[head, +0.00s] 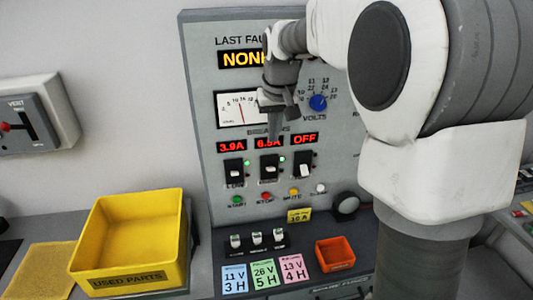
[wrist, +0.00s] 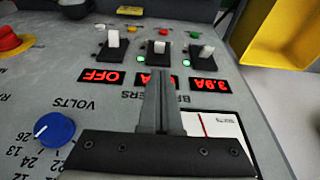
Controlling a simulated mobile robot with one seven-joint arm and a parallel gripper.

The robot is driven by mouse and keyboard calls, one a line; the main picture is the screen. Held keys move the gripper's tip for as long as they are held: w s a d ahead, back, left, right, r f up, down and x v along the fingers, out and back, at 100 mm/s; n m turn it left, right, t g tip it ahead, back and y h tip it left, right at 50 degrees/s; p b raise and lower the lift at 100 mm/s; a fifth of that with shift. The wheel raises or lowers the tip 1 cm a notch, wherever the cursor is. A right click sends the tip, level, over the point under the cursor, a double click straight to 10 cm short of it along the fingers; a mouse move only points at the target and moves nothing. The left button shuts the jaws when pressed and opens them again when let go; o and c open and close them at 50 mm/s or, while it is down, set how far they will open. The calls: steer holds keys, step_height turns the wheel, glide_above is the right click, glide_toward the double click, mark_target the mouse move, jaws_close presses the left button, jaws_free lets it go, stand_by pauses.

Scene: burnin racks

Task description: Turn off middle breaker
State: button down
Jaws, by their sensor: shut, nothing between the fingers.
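The middle breaker (head: 269,171) is a black switch with a white lever, in the row of breakers on the grey panel (head: 205,100). Its red display, partly hidden by my gripper, reads about 6.5A, and a green lamp is lit beside it. In the wrist view the middle breaker (wrist: 159,48) stands just beyond my fingertips. The left breaker (head: 233,171) reads 3.9A with a green lamp; the right breaker (head: 304,170) reads OFF. My gripper (head: 274,138) is shut and empty, in front of the panel above the middle breaker. In the wrist view its fingers (wrist: 160,78) overlap the middle display.
A blue VOLTS knob (head: 318,102) and a white meter (head: 240,109) sit above the breakers. Colored buttons lie below them. A yellow bin (head: 130,240) and a small orange tray (head: 335,253) stand on the bench. A red emergency-type knob (wrist: 10,40) shows in the wrist view.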

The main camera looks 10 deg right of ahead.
mark_target(270, 167)
steer(key=x, duration=1)
steer(key=shift+s+f+b, duration=0.15)
steer(key=shift+f+b, duration=0.05)
steer(key=shift+b, duration=0.4)
steer(key=shift+r+t, duration=0.1)
steer(key=shift+t, duration=0.2)
